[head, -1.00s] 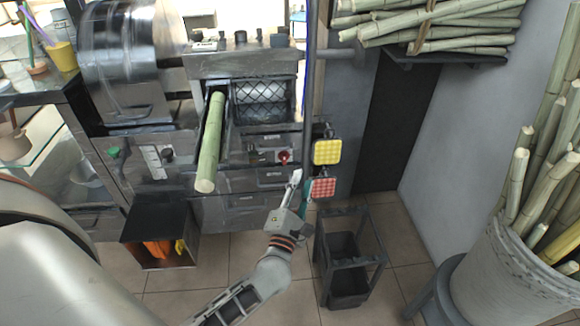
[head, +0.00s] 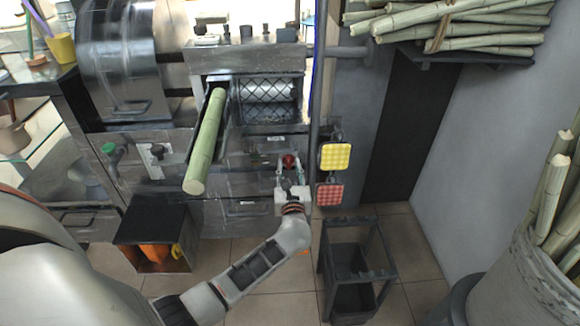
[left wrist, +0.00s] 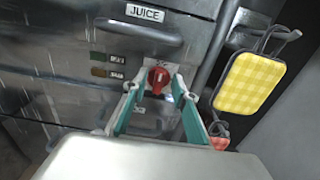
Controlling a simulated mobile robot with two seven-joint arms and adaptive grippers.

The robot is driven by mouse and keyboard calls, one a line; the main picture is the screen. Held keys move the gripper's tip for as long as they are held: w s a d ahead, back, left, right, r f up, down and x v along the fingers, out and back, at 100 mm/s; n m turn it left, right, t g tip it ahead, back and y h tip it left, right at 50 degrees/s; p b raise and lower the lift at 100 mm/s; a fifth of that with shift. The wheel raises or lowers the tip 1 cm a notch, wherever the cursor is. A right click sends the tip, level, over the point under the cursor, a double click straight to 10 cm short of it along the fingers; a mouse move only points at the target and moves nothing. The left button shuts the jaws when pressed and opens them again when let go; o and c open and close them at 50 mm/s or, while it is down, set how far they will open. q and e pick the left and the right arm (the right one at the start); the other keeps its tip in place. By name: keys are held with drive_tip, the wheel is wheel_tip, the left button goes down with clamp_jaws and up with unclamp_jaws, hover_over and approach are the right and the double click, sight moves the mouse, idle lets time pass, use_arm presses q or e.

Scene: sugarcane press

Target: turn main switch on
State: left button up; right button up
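The main switch, a red rotary knob (head: 290,161), sits on the metal front of the press, below the meshed roller opening. It also shows in the left wrist view (left wrist: 158,80), upright between the fingertips. My left gripper (head: 293,168) is open, with one finger on each side of the red knob. In the left wrist view its green-and-white fingers (left wrist: 157,85) reach toward the panel. I cannot tell whether the fingertips touch the knob. My right gripper is not in view.
Yellow (head: 335,156) and red (head: 329,194) checked pads hang right of the switch by a vertical pipe. A sugarcane stalk (head: 206,142) lies in the feed chute at left. A drawer labelled JUICE (left wrist: 145,30) is above the knob. A dark bin frame (head: 350,262) stands on the floor.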

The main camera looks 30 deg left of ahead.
use_arm(q)
drive_tip(key=shift+w+a, duration=0.2)
drive_tip(key=shift+w, duration=0.05)
clamp_jaws()
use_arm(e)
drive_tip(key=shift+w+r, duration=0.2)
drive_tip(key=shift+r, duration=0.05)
